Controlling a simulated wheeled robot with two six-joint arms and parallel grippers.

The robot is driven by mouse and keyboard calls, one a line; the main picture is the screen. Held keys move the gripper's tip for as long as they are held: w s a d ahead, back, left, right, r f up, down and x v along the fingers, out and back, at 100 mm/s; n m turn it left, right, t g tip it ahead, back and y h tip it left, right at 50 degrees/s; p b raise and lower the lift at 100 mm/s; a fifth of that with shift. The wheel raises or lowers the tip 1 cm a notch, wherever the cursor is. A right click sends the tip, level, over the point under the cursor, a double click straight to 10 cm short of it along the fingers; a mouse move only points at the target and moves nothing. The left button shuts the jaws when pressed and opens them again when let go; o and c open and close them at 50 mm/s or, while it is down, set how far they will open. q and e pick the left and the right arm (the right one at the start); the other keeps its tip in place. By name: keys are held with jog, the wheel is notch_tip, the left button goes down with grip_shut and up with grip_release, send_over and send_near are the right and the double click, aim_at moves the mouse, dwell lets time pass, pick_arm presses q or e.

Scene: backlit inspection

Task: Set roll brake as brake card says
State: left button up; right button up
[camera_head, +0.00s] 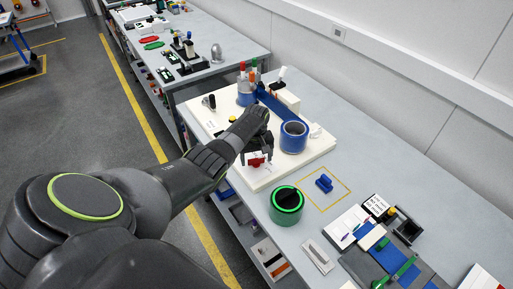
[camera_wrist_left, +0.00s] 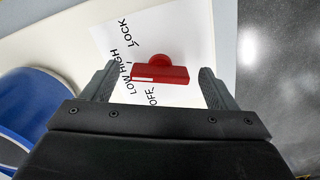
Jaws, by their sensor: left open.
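The red brake knob (camera_wrist_left: 160,72) lies between the fingers of my open left gripper (camera_wrist_left: 158,88) in the left wrist view, with gaps on both sides. Its bar has a white mark toward the left end, nearest LOW. The white dial label (camera_wrist_left: 110,40) reads OFF, LOW, HIGH and LOCK around it. In the head view my left gripper (camera_head: 257,155) is over the red knob (camera_head: 257,161) at the front of the white board. A blue roll (camera_head: 293,138) stands just right of it. A small card with black text (camera_head: 376,204) is too small to read. My right gripper is not in view.
The white board (camera_head: 262,182) also carries a blue strip (camera_head: 275,105) and a blue holder with tools. A black-and-green round container (camera_head: 287,200) stands in front. A blue piece (camera_head: 324,183) lies in a yellow-outlined square. Trays crowd the lower right.

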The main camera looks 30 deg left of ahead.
aim_at(256, 159)
pick_arm(q)
notch_tip(256, 159, up, 17)
jog(key=b, duration=0.2)
jog(key=shift+r, duration=0.15)
dwell(0.6)
